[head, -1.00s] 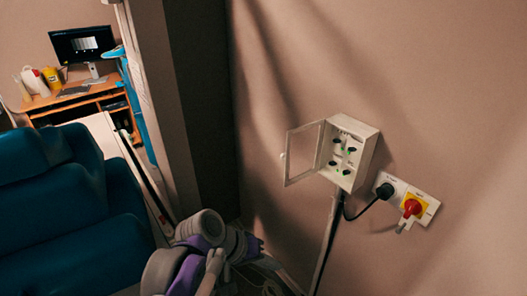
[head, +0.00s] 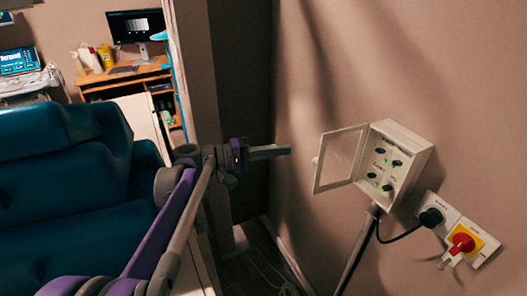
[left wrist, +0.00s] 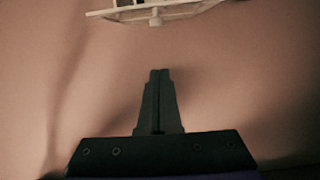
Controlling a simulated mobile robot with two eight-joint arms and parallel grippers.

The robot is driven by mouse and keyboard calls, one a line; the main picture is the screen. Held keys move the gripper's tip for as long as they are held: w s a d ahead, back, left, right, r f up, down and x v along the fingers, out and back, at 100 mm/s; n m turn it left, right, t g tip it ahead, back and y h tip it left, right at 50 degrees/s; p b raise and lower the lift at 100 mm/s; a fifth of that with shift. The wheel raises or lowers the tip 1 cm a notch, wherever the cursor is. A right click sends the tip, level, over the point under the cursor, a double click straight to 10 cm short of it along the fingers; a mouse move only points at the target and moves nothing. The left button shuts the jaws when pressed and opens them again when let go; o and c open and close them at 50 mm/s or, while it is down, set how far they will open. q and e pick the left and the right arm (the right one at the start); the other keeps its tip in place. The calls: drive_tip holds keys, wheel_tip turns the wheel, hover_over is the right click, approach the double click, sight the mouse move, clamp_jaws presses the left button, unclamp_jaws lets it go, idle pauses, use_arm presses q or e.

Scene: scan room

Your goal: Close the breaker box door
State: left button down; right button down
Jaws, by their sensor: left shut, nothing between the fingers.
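The breaker box (head: 400,165) is a white box on the wall, with dark knobs and small green lights inside. Its clear-paned door (head: 341,158) stands open, swung out to the left. My left gripper (head: 288,150) is shut and empty, a little left of the door's free edge and apart from it in the head view. In the left wrist view the shut fingers (left wrist: 159,75) point up toward the door (left wrist: 155,10), whose small knob (left wrist: 156,20) shows at the top edge. My right gripper is in neither view.
A socket with a black plug (head: 431,217) and a red and yellow switch (head: 463,243) are on the wall right of the box. A teal chair (head: 75,190) fills the left. A desk (head: 125,80) with a monitor is behind.

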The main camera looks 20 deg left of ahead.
use_arm(q)
drive_tip(key=d, duration=0.5)
drive_tip(key=shift+s+d, duration=0.3)
drive_tip(key=shift+d+p, duration=0.1)
drive_tip(key=shift+p, duration=0.2)
